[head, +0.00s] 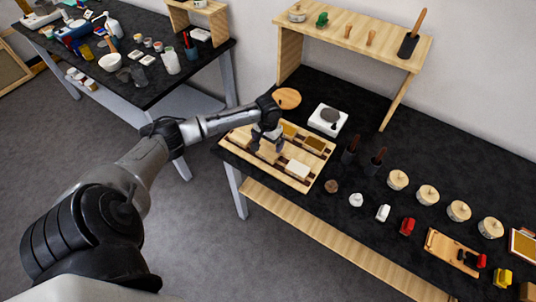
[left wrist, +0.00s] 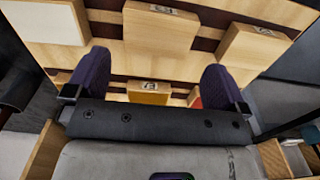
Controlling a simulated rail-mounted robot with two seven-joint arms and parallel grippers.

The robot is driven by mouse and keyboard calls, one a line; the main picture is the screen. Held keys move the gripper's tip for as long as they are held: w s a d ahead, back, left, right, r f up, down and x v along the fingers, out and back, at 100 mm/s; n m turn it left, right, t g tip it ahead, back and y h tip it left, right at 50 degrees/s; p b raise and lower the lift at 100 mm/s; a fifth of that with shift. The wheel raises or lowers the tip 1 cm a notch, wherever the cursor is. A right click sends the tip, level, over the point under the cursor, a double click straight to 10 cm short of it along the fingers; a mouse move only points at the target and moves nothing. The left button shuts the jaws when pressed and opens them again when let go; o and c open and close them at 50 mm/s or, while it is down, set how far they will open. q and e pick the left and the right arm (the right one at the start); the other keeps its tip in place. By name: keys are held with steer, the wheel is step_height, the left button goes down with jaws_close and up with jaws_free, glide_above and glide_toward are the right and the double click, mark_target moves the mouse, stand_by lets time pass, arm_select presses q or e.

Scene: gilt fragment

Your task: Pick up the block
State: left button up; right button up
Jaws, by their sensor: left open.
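A wooden tray (head: 318,171) on the black bench holds several blocks; I cannot tell which one the task means. A white block (head: 298,168) lies near its right front corner, and gold-faced blocks (head: 313,143) lie at its back. My left gripper (head: 267,143) is over the tray, pointing down, and partly hides blocks there. In the left wrist view, its two dark purple fingers (left wrist: 157,62) are spread with nothing held. A light wooden block (left wrist: 160,38) shows beyond the fingertips, and an orange-faced block (left wrist: 149,92) shows in the gap between the fingers. My right gripper is out of view.
A white device (head: 328,119) stands behind the tray. Dark-handled tools (head: 376,160) stand upright to its right, near round lidded pots (head: 398,180). A wooden shelf (head: 350,38) rises at the back. Small items line the bench's front right. Another cluttered table (head: 130,70) stands at left.

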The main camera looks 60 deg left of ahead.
mark_target(268, 151)
arm_select(q)
steer(key=shift+f, duration=1.1)
steer(key=shift+f+b, duration=0.3)
steer(key=shift+f, duration=1.9)
steer(key=shift+c, duration=0.7)
steer(key=c, duration=0.5)
steer(key=shift+r, duration=0.15)
